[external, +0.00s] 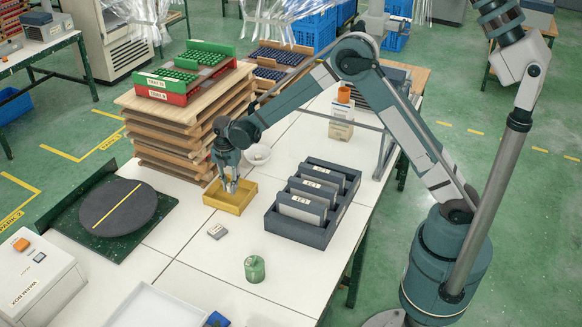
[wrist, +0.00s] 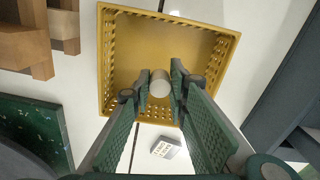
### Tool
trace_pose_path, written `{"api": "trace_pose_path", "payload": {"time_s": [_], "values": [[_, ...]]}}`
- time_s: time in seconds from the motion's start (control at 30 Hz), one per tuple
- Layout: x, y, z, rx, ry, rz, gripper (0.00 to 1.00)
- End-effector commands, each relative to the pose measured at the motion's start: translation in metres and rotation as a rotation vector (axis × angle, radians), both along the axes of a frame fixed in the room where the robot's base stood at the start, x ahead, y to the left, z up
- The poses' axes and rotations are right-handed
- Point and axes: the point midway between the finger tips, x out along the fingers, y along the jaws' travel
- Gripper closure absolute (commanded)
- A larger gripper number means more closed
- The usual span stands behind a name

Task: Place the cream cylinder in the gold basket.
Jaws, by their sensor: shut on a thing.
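The gold basket (external: 238,205) stands on the white table, left of the dark rack. In the wrist view the gold basket (wrist: 205,40) fills the upper middle, with perforated sides. My gripper (external: 231,187) points down over the basket. In the wrist view my gripper (wrist: 160,82) is shut on the cream cylinder (wrist: 160,86), whose round end shows between the fingertips. The cylinder appears within the outline of the basket, near its lower wall. I cannot tell whether it touches the basket floor.
A dark rack with grey plates (external: 302,205) stands right of the basket. A small grey labelled block (external: 217,231) and a green canister (external: 254,268) are in front. A white bowl (external: 257,154) sits behind. Stacked wooden boards (external: 180,140) rise at the left. A dark round turntable (external: 118,208) lies farther left.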

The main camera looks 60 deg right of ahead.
Motion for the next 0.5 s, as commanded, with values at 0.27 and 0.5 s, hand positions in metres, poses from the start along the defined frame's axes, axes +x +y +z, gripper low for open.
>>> {"api": "trace_pose_path", "payload": {"time_s": [0.27,0.5], "values": [[0.0,0.0,-0.028,0.0,0.0,0.0,0.9],[0.0,0.0,-0.036,0.0,0.0,0.0,0.9]]}}
